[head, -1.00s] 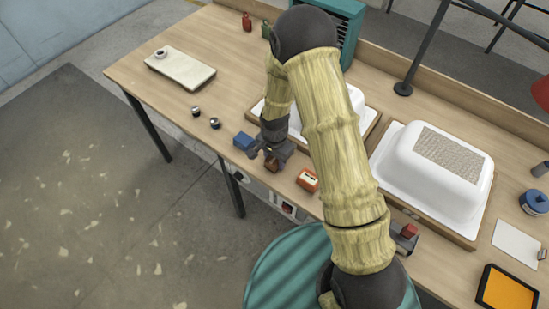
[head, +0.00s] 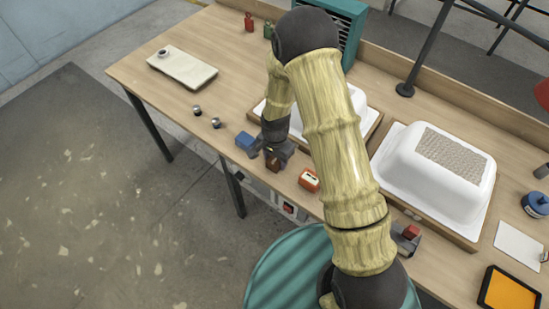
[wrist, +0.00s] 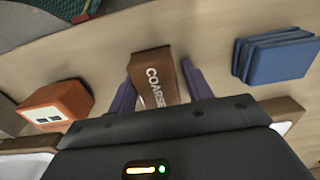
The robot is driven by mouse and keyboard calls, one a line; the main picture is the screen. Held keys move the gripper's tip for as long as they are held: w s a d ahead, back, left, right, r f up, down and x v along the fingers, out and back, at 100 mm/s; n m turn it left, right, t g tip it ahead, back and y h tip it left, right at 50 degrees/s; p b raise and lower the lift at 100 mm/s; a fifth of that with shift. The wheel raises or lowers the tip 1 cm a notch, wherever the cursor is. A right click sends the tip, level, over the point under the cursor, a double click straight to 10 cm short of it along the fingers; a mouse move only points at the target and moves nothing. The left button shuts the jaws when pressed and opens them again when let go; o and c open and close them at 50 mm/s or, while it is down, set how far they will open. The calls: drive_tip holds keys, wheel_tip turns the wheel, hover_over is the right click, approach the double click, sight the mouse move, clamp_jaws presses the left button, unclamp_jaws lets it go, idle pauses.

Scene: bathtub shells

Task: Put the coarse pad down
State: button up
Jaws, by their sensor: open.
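The coarse pad is a brown block (wrist: 158,77) with "COARSE" on its face. In the wrist view it lies between the two purple fingers of my gripper (wrist: 158,90), which are open with a narrow gap beside the block. In the head view the brown pad (head: 272,164) is at the front edge area of the wooden table, just under my gripper (head: 275,153). It appears to rest on the table top. My gripper body hides part of it.
A blue stack of pads (wrist: 278,55) is on one side of the brown pad and an orange-red box (wrist: 58,105) on the other. White tub shells (head: 400,165) stand on boards behind.

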drive_tip(key=shift+s+d+r, duration=0.1)
drive_tip(key=shift+s+d, duration=0.2)
drive_tip(key=shift+d, duration=0.1)
wheel_tip(320, 180, up, 12)
drive_tip(key=b, duration=0.1)
drive_tip(key=shift+w+a, duration=0.2)
idle(0.4)
drive_tip(key=s+d+r+n+t, duration=0.2)
drive_tip(key=s+d+r+n, duration=0.5)
drive_tip(key=s+d+r, duration=0.3)
drive_tip(key=s+d, duration=0.2)
drive_tip(key=d, duration=0.1)
drive_tip(key=shift+s+d+n, duration=0.2)
drive_tip(key=shift+d+n, duration=0.1)
